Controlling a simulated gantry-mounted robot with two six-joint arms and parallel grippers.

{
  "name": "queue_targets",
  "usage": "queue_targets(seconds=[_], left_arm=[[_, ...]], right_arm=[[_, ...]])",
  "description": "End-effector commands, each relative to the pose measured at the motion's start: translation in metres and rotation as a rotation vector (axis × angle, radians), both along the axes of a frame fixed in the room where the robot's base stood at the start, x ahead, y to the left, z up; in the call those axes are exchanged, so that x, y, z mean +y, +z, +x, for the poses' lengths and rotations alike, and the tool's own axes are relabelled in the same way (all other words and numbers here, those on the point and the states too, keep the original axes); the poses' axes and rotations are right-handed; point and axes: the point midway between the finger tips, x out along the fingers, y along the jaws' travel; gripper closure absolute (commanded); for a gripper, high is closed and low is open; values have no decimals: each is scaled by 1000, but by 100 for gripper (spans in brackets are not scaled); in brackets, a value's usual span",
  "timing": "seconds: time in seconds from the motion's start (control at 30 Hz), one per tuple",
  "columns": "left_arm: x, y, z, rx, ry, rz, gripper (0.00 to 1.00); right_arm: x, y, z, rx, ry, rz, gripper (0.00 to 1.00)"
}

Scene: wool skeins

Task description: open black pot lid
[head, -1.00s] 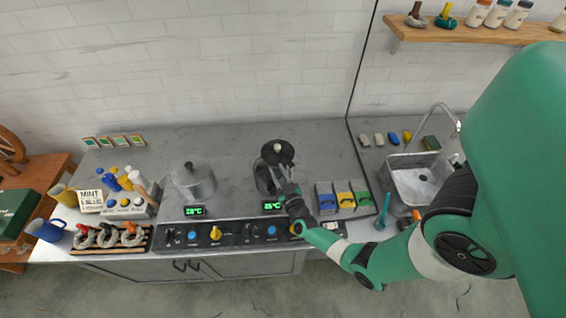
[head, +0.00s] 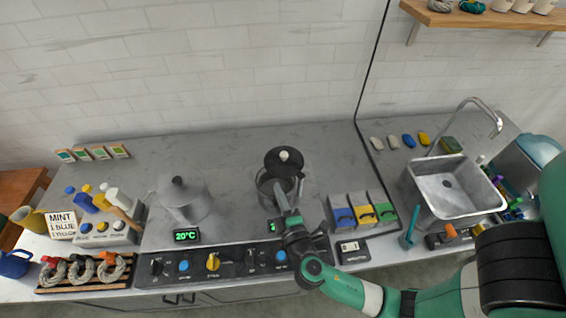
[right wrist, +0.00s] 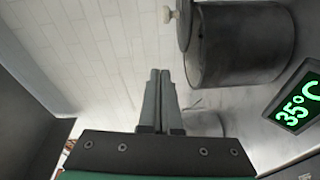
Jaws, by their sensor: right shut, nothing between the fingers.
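The black pot (head: 266,190) stands on the right hob of the counter. Its dark lid (head: 284,165) with a pale knob (head: 284,155) sits at the back of the rim, apparently tilted up with the opening partly showing. In the right wrist view the dark pot (right wrist: 240,50) and the edge of its lid (right wrist: 184,28) show at the upper right. My right gripper (head: 280,190) is shut and empty at the pot's front, its fingers overlapping the pot in the head view; contact is unclear. In the right wrist view its fingertips (right wrist: 159,74) are together, beside the pot. My left gripper is not in view.
A grey lidded pot (head: 184,200) stands to the left. A control panel (head: 225,264) with knobs runs along the front. The counter behind the pots is clear.

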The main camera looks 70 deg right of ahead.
Motion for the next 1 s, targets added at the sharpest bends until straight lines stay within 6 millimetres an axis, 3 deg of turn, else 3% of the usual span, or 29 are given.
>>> queue_targets(seconds=[0.17,0.57,0.77,1.0], left_arm=[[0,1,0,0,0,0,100],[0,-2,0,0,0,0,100],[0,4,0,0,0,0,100],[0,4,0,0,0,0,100]], right_arm=[[-14,0,11,0,-5,3,100],[-79,-4,67,1,-3,1,100],[-102,-9,47,3,-2,3,100],[-107,-11,43,2,1,2,100]])
